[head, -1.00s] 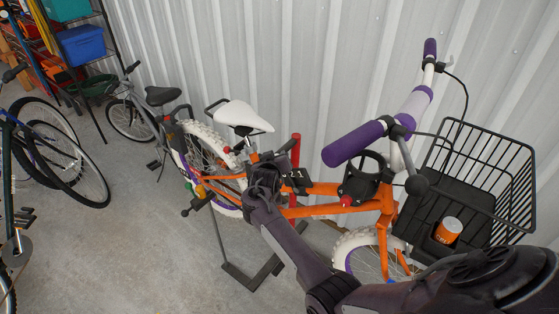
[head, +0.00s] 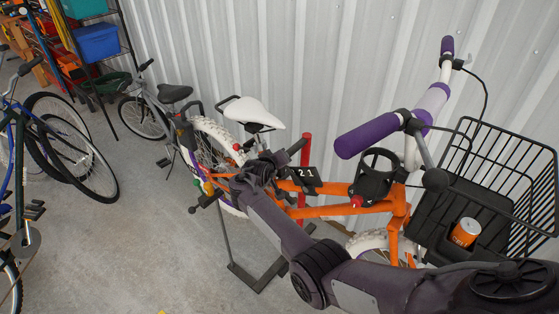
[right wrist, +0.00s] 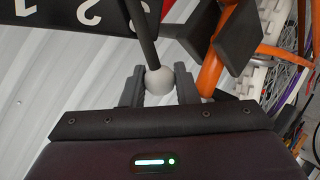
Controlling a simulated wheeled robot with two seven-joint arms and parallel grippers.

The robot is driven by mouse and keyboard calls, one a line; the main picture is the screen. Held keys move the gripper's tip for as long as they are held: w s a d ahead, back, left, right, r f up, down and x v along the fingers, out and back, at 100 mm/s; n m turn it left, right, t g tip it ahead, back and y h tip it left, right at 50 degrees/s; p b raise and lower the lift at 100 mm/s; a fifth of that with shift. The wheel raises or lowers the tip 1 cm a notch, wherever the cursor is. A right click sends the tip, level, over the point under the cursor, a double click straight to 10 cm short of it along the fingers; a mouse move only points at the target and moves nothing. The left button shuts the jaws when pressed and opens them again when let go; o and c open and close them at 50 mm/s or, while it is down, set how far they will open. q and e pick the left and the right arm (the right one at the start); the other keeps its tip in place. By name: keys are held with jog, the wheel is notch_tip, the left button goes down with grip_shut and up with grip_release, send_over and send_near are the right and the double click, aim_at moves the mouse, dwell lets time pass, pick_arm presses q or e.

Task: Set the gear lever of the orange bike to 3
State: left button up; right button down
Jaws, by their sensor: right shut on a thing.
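The orange bike (head: 345,208) leans near the wall, with a black gear plate (head: 306,188) on its frame reading "2 1" in white. The gear lever (right wrist: 143,35) is a dark rod ending in a white ball knob (right wrist: 160,83). It stands past the 2, on the side away from the 1. My right gripper (right wrist: 159,88) is shut on the knob. In the head view my right gripper (head: 258,168) hides the lever, behind the plate toward the saddle. My left gripper is out of view.
A white saddle (head: 252,112), red post (head: 305,150) and purple handlebar grip (head: 366,138) surround the plate. The front basket (head: 500,175) holds an orange can (head: 464,232). Other bikes (head: 65,155) stand left; the floor between is clear.

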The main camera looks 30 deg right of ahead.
jog(key=shift+s+d+f, duration=0.1)
jog(key=shift+s+f, duration=0.05)
jog(key=shift+f, duration=0.1)
jog(key=c, duration=1.5)
grip_release()
jog(key=shift+o, duration=1.8)
jog(key=shift+w+d+f, duration=0.1)
jog(key=shift+w, duration=0.1)
jog(key=shift+s+a+r, duration=0.15)
jog(key=shift+a+r, duration=0.15)
jog(key=shift+a, duration=0.05)
jog(key=v, duration=0.7)
jog(key=shift+s+f, duration=0.1)
